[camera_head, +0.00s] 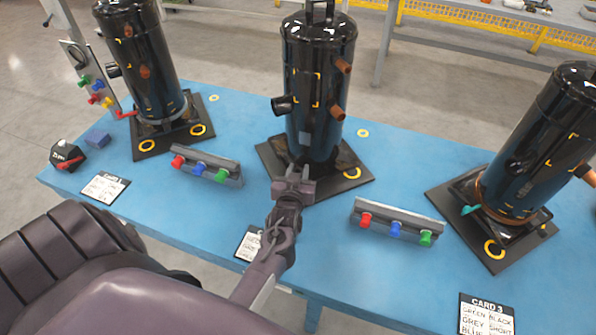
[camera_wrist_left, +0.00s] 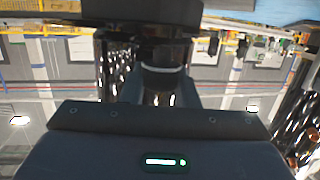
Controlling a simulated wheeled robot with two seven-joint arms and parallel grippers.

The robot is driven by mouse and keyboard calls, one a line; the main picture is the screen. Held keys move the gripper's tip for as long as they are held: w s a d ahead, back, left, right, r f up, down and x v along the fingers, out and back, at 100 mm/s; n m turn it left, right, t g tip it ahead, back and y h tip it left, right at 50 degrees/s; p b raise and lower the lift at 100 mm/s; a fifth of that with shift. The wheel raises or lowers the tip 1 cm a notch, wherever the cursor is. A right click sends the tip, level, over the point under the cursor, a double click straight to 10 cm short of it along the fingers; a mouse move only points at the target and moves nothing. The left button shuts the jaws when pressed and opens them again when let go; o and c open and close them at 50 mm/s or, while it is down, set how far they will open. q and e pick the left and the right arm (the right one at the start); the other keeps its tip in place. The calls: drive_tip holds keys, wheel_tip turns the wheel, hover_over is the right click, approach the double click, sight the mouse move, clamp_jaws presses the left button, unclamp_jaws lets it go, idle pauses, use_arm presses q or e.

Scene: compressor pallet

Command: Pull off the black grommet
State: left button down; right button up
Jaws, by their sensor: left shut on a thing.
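The middle black compressor (camera_head: 318,85) stands upright on a dark square base plate (camera_head: 352,180) on the blue table. My left gripper (camera_head: 293,180) is low at the near side of this compressor, over the front of its plate. It is shut on a small dark thing at the compressor's foot, which I take to be the black grommet. In the head view the gripper hides it. In the left wrist view a dark rounded piece with a paler band (camera_wrist_left: 162,82) shows beyond the gripper body; its exact outline is unclear. My right gripper is not in view.
Other black compressors stand left (camera_head: 145,65) and right (camera_head: 535,150). Racks with red, blue and green plugs lie at left (camera_head: 208,170) and right (camera_head: 396,225) of my gripper. Printed cards (camera_head: 105,188) lie along the near edge.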

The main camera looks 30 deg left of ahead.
use_arm(q)
drive_tip(key=shift+r+p, duration=1.9)
drive_tip(key=shift+r, duration=0.25)
